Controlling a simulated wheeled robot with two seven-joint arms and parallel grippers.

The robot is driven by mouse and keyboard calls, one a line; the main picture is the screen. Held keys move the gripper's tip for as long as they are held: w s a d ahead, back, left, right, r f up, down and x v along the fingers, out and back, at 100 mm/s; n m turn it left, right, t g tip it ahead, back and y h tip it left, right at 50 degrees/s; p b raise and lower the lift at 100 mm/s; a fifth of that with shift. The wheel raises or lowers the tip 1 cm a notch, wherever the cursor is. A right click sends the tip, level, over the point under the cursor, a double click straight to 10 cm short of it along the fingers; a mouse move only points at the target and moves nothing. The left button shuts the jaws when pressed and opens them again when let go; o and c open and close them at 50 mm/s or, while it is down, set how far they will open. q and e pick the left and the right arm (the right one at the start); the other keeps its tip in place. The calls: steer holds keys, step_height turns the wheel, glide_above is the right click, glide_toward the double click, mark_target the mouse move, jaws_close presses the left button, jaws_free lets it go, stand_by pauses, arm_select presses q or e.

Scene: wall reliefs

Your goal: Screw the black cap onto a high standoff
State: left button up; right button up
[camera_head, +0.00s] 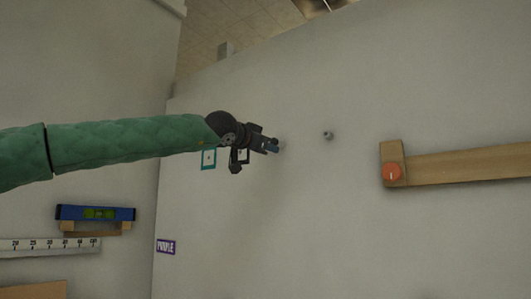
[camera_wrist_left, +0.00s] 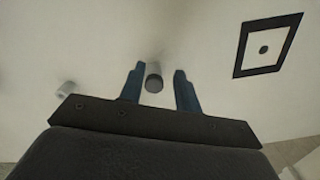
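My left gripper (camera_head: 272,147) reaches in from the left in the head view, close to the wall. In the left wrist view its two blue fingers (camera_wrist_left: 160,75) stand apart on either side of a short peg with a dark round end (camera_wrist_left: 154,84). I see a small gap beside it and no clear grip. The dark end looks like the black cap, but I cannot tell whether it is screwed on. A bare light grey standoff (camera_head: 327,135) sticks out of the wall to the right; it appears also at left in the wrist view (camera_wrist_left: 66,89). My right gripper is not in view.
A black-framed square (camera_wrist_left: 267,45) and a teal-framed square (camera_head: 208,160) are on the wall near my wrist. A wooden bar with an orange knob (camera_head: 391,172) juts at right. A blue level (camera_head: 95,213), a ruler (camera_head: 50,244) and a PURPLE label (camera_head: 166,247) are lower left.

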mark_target(275, 142)
arm_select(q)
steer(key=n+b, duration=0.4)
steer(key=n, duration=0.1)
steer(key=s+d+n+b, duration=0.1)
steer(key=n+b, duration=0.4)
steer(key=d+n+b, duration=0.1)
steer(key=n+b, duration=0.3)
steer(key=n, duration=0.1)
steer(key=shift+s+d+r+b, duration=0.15)
steer(key=shift+s+d+b, duration=0.05)
steer(key=shift+s+b, duration=0.15)
steer(key=shift+s+a+r, duration=0.1)
steer(key=shift+s+r, duration=0.05)
jaws_close()
